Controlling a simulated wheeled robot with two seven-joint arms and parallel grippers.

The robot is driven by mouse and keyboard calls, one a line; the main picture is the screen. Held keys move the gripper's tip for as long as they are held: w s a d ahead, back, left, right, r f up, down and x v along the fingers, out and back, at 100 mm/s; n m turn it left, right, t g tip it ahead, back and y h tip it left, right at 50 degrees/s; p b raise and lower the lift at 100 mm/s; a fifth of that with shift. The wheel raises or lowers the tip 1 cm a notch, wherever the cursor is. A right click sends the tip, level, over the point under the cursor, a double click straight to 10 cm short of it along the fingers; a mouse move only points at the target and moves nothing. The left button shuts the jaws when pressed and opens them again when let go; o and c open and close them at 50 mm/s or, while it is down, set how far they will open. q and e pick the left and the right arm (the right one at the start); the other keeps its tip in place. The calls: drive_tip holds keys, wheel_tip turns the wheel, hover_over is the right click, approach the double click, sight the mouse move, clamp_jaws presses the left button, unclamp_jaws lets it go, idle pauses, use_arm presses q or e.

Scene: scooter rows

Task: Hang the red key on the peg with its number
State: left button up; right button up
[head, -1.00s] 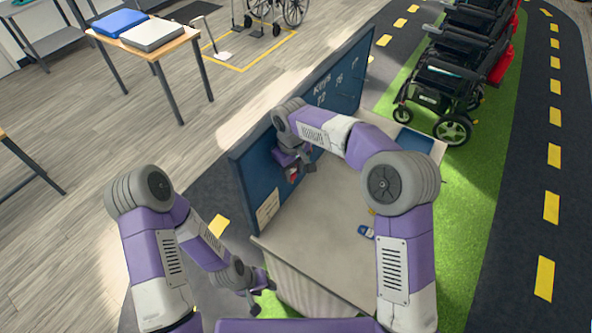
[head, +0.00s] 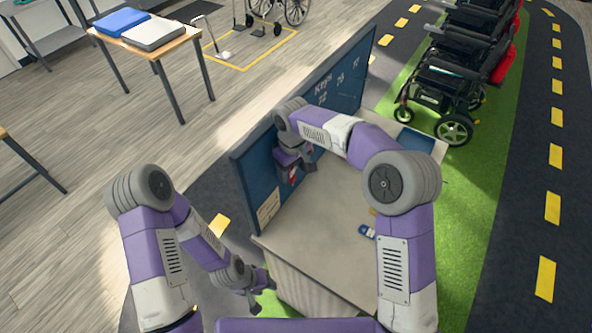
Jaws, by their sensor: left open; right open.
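The red key (head: 292,175) is a small red and white piece, partly hidden, just below my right gripper in front of the blue key board (head: 338,82). I cannot tell whether it hangs on a peg. My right gripper (head: 298,168) is open, close to the board's face. The board stands upright along the counter's left edge and shows "Keys" and numbers including 72 and 76. My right arm hides its middle. My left gripper (head: 255,297) is open and empty, low beside the front of the counter (head: 320,230).
A blue key (head: 367,231) and a small yellow piece (head: 373,211) lie on the counter, right of its middle. A blue tray (head: 415,141) is at its far right corner. Wheelchairs (head: 450,85) stand on the green strip beyond.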

drive_tip(key=shift+s+a+f, duration=0.15)
drive_tip(key=shift+a+f, duration=0.1)
drive_tip(key=shift+a, duration=0.4)
drive_tip(key=r, duration=0.8)
drive_tip(key=shift+d, duration=0.4)
drive_tip(key=shift+d+r, duration=0.15)
drive_tip(key=shift+r, duration=0.05)
drive_tip(key=shift+f, duration=0.15)
